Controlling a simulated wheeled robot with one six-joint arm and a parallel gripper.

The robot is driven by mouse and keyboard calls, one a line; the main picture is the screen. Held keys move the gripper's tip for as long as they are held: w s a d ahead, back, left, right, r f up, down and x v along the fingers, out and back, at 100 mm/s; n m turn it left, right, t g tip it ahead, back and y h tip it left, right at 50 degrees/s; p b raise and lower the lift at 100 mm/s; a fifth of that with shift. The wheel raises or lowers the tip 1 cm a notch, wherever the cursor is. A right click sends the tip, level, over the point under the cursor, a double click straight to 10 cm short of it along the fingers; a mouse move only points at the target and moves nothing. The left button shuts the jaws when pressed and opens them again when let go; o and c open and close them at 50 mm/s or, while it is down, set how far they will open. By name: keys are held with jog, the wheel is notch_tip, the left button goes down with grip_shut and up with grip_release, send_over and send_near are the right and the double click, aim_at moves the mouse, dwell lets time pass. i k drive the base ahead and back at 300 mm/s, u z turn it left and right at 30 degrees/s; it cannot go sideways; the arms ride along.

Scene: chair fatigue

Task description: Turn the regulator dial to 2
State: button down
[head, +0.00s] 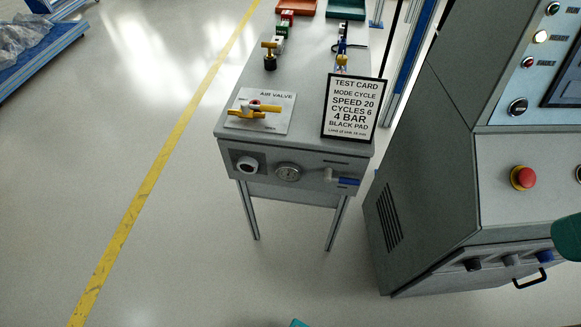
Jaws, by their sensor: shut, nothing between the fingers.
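The gauge reading is too small to tell. My gripper is not seen in the head view, and nothing is seen touching the knob.
The bench top (230,110) holds a yellow-handled air valve (262,112) and a test card (353,108) reading "4 BAR". A blue-handled valve (345,181) is at front right. A grey control cabinet (440,190) stands right.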

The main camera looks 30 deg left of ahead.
aim_at(246, 165)
jog(key=z, duration=0.4)
jog(key=k, duration=0.8)
jog(key=u, duration=0.65)
jog(key=i, duration=0.5)
jog(key=z, duration=0.05)
